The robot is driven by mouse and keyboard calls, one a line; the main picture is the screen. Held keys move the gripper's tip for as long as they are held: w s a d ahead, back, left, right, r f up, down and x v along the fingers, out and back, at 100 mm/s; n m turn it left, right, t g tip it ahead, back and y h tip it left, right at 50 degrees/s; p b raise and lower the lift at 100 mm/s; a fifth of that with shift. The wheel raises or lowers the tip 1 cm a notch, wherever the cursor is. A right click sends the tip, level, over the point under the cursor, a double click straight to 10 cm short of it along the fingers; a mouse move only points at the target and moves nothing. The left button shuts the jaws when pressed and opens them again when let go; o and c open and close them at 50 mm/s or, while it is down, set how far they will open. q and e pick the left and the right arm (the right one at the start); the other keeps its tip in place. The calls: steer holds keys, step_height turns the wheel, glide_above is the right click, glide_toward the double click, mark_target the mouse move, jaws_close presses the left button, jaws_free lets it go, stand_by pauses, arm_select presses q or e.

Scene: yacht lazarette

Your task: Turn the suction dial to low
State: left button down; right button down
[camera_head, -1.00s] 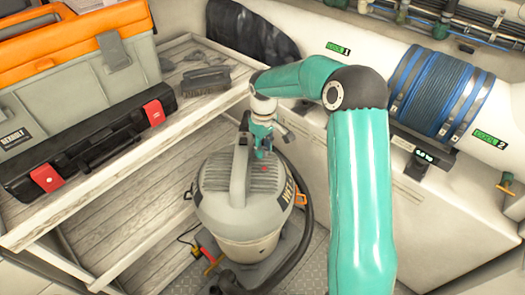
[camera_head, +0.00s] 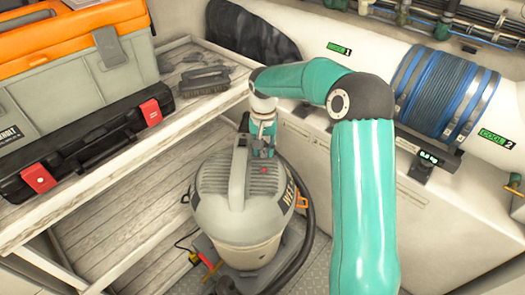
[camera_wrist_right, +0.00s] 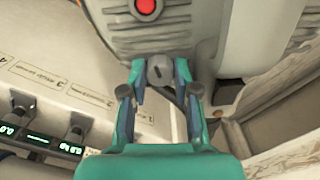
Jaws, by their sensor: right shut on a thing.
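The wet vacuum (camera_head: 237,205) stands upright on the floor, with a grey lid, a carry handle and a red button; the button also shows at the top of the right wrist view. The suction dial (camera_wrist_right: 159,71), a small dark grey knob with a slot mark, sits at the lid's edge in the right wrist view. My right gripper (camera_wrist_right: 160,72) has one finger on each side of the knob and is shut on it. In the head view my right gripper (camera_head: 262,151) hides the dial. No low mark is readable. My left gripper is not in view.
A dark hose (camera_head: 307,230) curves beside the vacuum. A white locker with small green displays (camera_wrist_right: 70,148) stands close by on the other side.

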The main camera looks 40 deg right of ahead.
steer(key=shift+m, duration=1.2)
steer(key=c, duration=0.9)
jaws_free()
steer(key=shift+o, duration=0.2)
steer(key=shift+r, duration=3.95)
